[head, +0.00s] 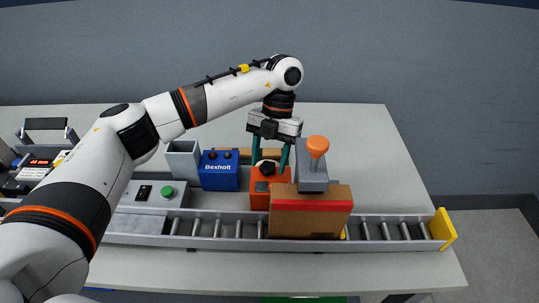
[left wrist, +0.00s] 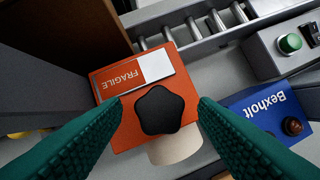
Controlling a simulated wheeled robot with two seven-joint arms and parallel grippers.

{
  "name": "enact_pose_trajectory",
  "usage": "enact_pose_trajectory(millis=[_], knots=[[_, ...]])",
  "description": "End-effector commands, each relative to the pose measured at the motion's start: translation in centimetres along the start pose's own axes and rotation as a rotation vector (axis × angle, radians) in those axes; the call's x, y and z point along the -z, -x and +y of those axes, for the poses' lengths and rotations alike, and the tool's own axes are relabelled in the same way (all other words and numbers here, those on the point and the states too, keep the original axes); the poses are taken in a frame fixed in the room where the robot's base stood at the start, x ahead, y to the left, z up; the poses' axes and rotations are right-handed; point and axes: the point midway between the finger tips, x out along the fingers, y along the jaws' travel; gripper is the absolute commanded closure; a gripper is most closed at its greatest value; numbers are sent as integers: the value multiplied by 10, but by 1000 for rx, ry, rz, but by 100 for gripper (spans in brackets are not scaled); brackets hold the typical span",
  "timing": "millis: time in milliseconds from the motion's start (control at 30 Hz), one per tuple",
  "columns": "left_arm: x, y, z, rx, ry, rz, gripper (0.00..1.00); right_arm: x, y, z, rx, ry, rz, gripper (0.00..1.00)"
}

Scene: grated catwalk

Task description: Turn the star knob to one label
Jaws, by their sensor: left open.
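The black star knob (head: 267,168) sits on top of an orange box (head: 259,199). In the left wrist view the star knob (left wrist: 160,110) lies between my fingertips, with a gap on each side. The orange box (left wrist: 97,80) carries a white and orange label (left wrist: 130,77) reading FRAGILE. My left gripper (head: 270,164) points down over the knob, with its two green fingers apart on either side of it. In the left wrist view the open left gripper (left wrist: 160,102) holds nothing. My right gripper does not show.
A cardboard box (head: 310,219) stands on the roller conveyor (head: 205,228) in front. A grey device with an orange ball (head: 317,146) is close on the right. A blue Bexholt box (head: 219,172) stands left. A green button (head: 168,192) is further left. The table's right end is clear.

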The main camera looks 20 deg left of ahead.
Motion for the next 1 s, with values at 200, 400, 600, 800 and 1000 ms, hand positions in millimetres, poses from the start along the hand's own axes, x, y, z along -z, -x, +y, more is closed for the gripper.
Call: enact_pose_trajectory(millis=[200,400,600,800,1000], knots=[[1,14,0,0,1,2,46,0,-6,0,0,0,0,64],[1,59,0,2,3,6,46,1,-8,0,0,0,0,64],[0,98,0,2,3,5,46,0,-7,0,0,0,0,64],[0,118,0,1,1,1,46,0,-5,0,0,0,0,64],[0,121,0,0,-1,0,46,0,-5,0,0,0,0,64]])
